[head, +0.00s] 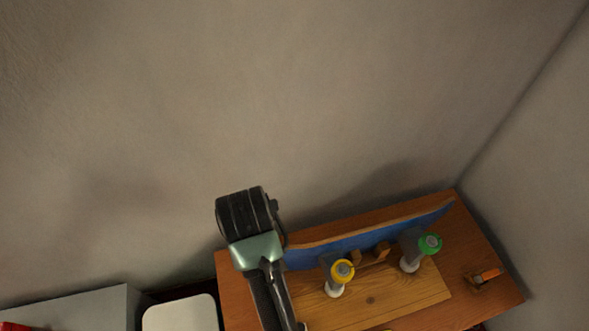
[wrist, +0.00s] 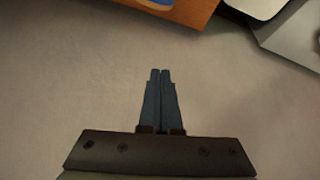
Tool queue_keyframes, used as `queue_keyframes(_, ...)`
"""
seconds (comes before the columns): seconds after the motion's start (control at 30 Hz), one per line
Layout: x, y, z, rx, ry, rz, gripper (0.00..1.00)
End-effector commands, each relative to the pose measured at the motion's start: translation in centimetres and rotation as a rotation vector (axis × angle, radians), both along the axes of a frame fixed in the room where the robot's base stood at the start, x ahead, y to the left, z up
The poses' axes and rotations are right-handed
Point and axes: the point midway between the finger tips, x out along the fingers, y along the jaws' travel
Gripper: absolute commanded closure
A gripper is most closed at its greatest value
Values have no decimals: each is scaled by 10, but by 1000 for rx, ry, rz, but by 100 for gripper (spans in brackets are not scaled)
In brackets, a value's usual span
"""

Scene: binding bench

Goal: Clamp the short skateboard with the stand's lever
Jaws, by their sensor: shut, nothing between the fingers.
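The skateboard (head: 320,252) stands on its long edge at the back of the wooden bench in the head view. Its blue underside faces forward, with a yellow wheel (head: 342,271), a green wheel (head: 430,244) and pale wheels below them. A light wooden board (head: 390,298), perhaps the stand's base, lies in front of it. A small orange-tipped piece (head: 487,276) sits at the bench's right; I cannot tell whether it is the lever. My gripper (wrist: 160,72) is shut and empty in the wrist view, apart from the skateboard. Its fingertips are hidden in the head view.
The bench (head: 235,290) stands close to a plain wall (head: 300,100), with another wall (head: 540,170) at right. A white-topped item (head: 180,315) and a grey box (head: 75,310) stand left of the bench. The bench corner (wrist: 190,12) shows in the wrist view.

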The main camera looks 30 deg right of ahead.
Motion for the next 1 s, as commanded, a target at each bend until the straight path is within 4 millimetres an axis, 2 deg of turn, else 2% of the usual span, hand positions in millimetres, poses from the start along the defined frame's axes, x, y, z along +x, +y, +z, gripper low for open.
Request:
queue_keyframes(0.03, -20, -1, -42, 17, 87, -8, 100)
queue_keyframes(0.1, -44, 0, -76, 38, 193, -15, 100)
queue_keyframes(0.2, -74, 2, -111, 66, 314, -21, 100)
queue_keyframes(0.3, -95, 5, -132, 85, 396, -26, 100)
queue_keyframes(0.5, -111, 7, -144, 100, 457, -29, 100)
queue_keyframes(0.83, -111, 7, -145, 100, 456, -28, 100)
queue_keyframes(1.0, -112, 6, -163, 101, 458, -29, 100)
